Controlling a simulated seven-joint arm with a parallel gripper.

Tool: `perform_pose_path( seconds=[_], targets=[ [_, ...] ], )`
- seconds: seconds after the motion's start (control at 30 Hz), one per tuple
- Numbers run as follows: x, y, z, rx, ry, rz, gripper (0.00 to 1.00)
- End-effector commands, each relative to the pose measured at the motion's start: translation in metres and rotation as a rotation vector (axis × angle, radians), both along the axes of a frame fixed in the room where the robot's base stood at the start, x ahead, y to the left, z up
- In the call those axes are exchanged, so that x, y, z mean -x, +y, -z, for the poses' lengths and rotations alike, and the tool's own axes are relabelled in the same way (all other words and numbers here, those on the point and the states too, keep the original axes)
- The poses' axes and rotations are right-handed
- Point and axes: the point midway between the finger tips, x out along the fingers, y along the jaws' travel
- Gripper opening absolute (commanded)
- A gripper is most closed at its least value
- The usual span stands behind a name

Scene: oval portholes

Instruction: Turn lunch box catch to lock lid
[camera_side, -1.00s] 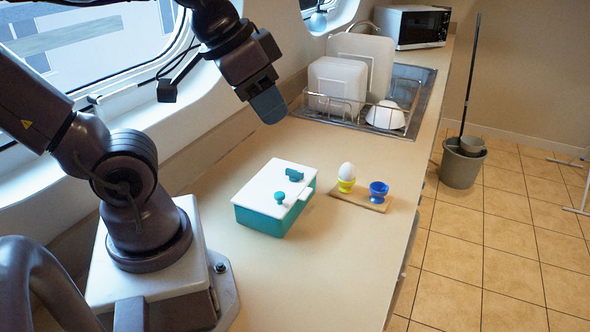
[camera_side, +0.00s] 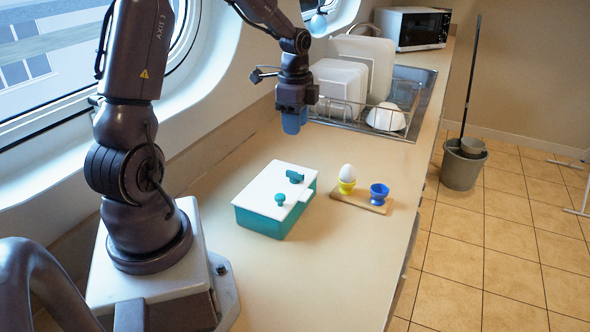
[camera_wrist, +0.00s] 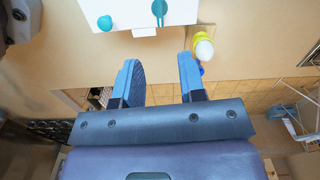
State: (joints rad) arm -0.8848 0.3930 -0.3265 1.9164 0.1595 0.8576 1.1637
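The lunch box (camera_side: 262,219) is teal with a white lid (camera_side: 268,188) and sits closed on the counter. On the lid are a round teal knob (camera_side: 280,199) and a teal catch (camera_side: 294,176) with an elongated handle. In the wrist view the lid (camera_wrist: 128,12), the knob (camera_wrist: 105,23) and the catch (camera_wrist: 159,10) show at the top edge. My gripper (camera_side: 292,128) hangs above the counter beyond the box, apart from it. In the wrist view its two blue fingers (camera_wrist: 161,72) are spread with nothing between them.
A wooden board (camera_side: 361,200) right of the box carries a white egg in a yellow cup (camera_side: 347,187) and an empty blue cup (camera_side: 379,194). A dish rack (camera_side: 350,109) with crockery stands behind my gripper. The counter in front of the box is clear.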

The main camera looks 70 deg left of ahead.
Motion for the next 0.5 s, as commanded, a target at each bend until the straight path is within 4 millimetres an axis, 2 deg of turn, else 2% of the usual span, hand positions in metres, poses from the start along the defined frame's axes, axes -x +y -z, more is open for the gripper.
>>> perform_pose_path(
  seconds=[0.1,0.27,0.5],
  targets=[
    [0.0,0.0,0.001,-0.003,0.0,0.082,0.37],
    [0.001,0.0,0.013,0.0,0.005,0.104,0.37],
    [0.002,-0.001,0.059,0.003,0.006,0.102,0.37]
  ],
)
